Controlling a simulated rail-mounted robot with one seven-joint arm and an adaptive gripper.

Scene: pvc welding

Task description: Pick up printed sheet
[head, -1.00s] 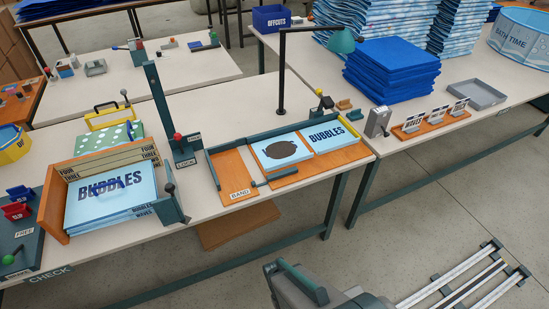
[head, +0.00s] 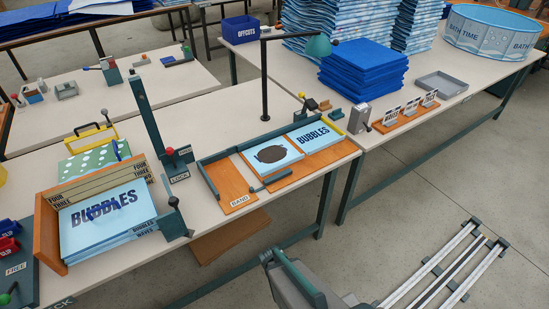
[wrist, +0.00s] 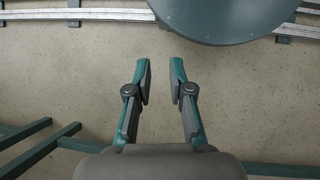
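A light-blue printed sheet marked BUBBLES (head: 90,224) lies on top of a stack in an open wooden tray (head: 46,230) at the left in the head view. A dark-blue piece lies across its lettering. Another light-blue printed piece marked BUBBLES (head: 318,136) lies on the wooden board (head: 229,187) marked BAND. Beside it is a light-blue piece with a dark round blob (head: 289,152), its lettering partly covered. My gripper (wrist: 162,76) shows in the wrist view, fingers apart and empty, over bare floor. No sheet shows in that view.
A green upright post (head: 146,115) marked LOCK stands between tray and board. A blue stack (head: 362,70) and grey tray (head: 441,86) stand on the far right table. Floor rails (head: 453,270) run at bottom right.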

